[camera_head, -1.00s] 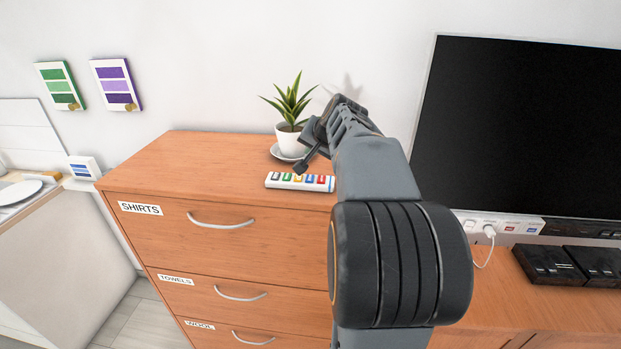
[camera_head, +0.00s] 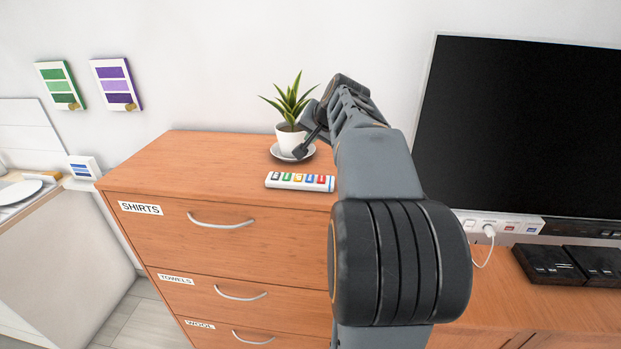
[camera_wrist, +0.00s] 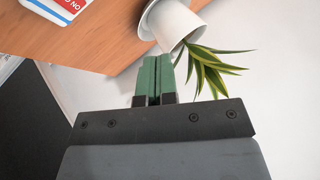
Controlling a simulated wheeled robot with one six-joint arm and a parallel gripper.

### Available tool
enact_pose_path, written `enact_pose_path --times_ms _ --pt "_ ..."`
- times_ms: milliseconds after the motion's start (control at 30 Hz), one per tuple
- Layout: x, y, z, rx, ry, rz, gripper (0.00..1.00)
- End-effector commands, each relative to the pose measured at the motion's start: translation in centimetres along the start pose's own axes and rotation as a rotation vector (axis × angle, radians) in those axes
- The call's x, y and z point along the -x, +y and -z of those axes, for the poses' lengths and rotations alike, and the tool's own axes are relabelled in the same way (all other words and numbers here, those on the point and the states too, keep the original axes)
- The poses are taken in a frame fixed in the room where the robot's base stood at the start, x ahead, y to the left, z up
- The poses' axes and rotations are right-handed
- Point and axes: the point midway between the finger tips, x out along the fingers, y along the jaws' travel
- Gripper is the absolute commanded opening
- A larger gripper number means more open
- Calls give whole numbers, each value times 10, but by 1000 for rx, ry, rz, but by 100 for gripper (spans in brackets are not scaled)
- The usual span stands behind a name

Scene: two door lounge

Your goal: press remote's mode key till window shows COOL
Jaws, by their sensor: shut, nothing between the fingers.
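The white remote (camera_head: 300,181) lies on the wooden drawer unit's top near its front edge, with a row of coloured keys. I cannot read the keys or a window at this size. Its corner shows at the top left of the wrist view (camera_wrist: 62,10), with a red patch and part of a label. My gripper (camera_head: 299,153) is shut and empty, raised above the cabinet top behind the remote and apart from it. Its green fingertips (camera_wrist: 155,80) are together in the wrist view, close to the plant pot in the picture.
A potted plant (camera_head: 289,137) on a white saucer (camera_head: 278,153) stands behind the remote. The drawer unit (camera_head: 180,165) has free top at left. A dark television (camera_head: 530,125) and black boxes (camera_head: 548,265) are at right. Two colour cards hang on the wall.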

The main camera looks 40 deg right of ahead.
Motion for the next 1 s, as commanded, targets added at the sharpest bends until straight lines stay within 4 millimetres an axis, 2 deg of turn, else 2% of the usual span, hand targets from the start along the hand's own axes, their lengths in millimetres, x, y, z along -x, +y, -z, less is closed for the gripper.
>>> enact_pose_path --times_ms 267,800,1000 --pt "-12 9 -9 0 -1 0 0" --pt "-56 41 -41 0 0 0 0" --pt "-61 44 -45 0 0 1 0"
